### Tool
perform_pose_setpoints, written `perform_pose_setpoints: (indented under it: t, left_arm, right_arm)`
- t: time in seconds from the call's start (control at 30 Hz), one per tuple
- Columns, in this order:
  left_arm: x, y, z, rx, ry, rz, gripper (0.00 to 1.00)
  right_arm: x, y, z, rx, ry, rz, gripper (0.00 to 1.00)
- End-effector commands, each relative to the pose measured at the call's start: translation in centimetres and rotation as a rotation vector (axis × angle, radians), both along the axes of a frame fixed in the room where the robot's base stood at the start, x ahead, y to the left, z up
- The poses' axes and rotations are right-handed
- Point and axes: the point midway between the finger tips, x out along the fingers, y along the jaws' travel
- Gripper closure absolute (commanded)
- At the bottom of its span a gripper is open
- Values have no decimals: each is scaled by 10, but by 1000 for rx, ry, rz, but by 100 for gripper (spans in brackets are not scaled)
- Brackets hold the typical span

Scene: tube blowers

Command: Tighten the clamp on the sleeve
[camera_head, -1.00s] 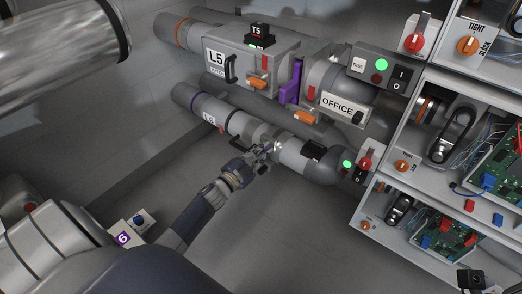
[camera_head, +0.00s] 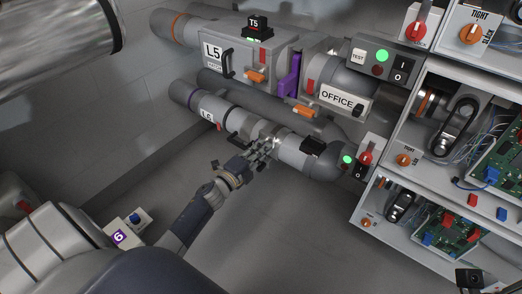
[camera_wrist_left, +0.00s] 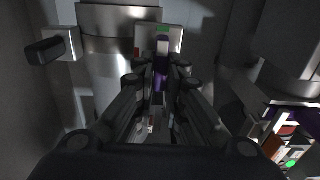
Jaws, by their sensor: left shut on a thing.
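The lower pipe marked L6 (camera_head: 208,115) runs slantwise across the middle of the head view. A grey sleeve (camera_head: 292,149) joins it towards the black-switched elbow end. My left gripper (camera_head: 266,146) is at the near side of the sleeve, touching it or very close. It is shut on a small part there, which I take to be the clamp; the fingers mostly hide it. In the left wrist view my left gripper (camera_wrist_left: 158,80) shows its two fingers close together, with a purple strip (camera_wrist_left: 161,66) showing between and beyond the tips. My right gripper is not in view.
Above is the L5 box (camera_head: 250,60) with a purple gate (camera_head: 289,80) and the OFFICE label (camera_head: 338,97). Open shelves with circuit boards (camera_head: 442,236) fill the right.

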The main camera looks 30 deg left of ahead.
Motion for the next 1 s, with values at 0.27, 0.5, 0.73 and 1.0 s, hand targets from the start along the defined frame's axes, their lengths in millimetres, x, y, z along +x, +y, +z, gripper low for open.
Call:
perform_pose_setpoints:
  t: [0.27,0.5,0.73,1.0]
  left_arm:
    - [-1,0,-2,35,0,0,100]
    - [-1,0,-2,38,1,0,100]
    - [-1,0,-2,36,0,0,69]
    - [-1,0,-1,34,-2,0,69]
  right_arm:
    - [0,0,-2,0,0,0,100]
    - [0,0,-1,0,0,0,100]
    - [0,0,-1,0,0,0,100]
    - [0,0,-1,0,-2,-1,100]
